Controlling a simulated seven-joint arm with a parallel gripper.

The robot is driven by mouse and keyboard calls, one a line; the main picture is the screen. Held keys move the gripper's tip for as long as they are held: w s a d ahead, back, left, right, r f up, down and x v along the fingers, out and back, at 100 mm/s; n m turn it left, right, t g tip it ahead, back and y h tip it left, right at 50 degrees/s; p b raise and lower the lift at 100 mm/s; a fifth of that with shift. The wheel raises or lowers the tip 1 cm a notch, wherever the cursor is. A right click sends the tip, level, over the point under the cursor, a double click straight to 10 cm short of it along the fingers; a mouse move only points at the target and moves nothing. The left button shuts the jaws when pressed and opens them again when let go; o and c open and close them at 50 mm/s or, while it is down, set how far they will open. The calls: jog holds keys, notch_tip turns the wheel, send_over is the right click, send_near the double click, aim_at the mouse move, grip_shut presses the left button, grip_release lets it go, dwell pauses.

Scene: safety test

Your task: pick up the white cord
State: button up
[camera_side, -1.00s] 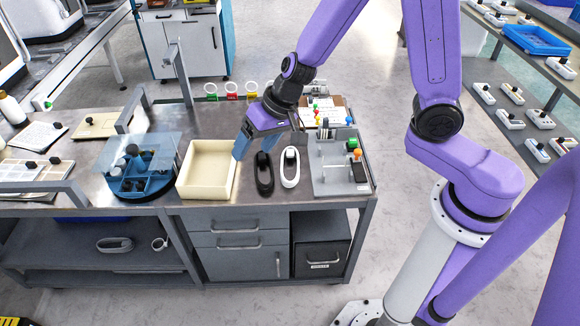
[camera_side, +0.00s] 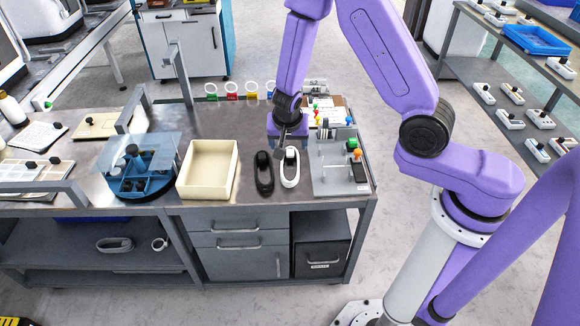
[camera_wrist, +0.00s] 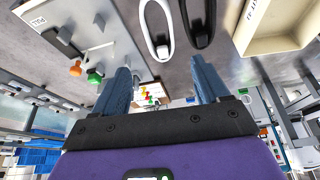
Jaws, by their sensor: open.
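In the wrist view the white cord (camera_wrist: 157,37) shows at the top, ahead of the fingers. A similar black cord (camera_side: 264,176) lies just left of it, and shows right of it in the wrist view (camera_wrist: 199,26). My gripper (camera_side: 288,146) is over the far end of the two cords, and its fingers are partly hidden in the side view. In the wrist view my gripper (camera_wrist: 162,75) is open, with two blue fingers spread and nothing between them.
An empty cream tray (camera_side: 236,172) stands left of the cords. A grey panel (camera_side: 328,178) with small coloured parts stands close on the right. A blue round holder (camera_side: 140,184) with a clear cover is farther left. Coloured tags with rings (camera_side: 231,93) line the back edge.

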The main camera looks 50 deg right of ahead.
send_over(290, 164)
jog(key=s+a, duration=0.1)
jog(key=a, duration=0.1)
notch_tip(290, 164, down, 10)
jog(key=shift+s+r, duration=0.15)
jog(key=shift+r, duration=0.1)
jog(key=shift+x, duration=2.55)
jog(key=shift+d+r, duration=0.1)
jog(key=shift+d, duration=0.05)
jog(key=c, duration=0.9)
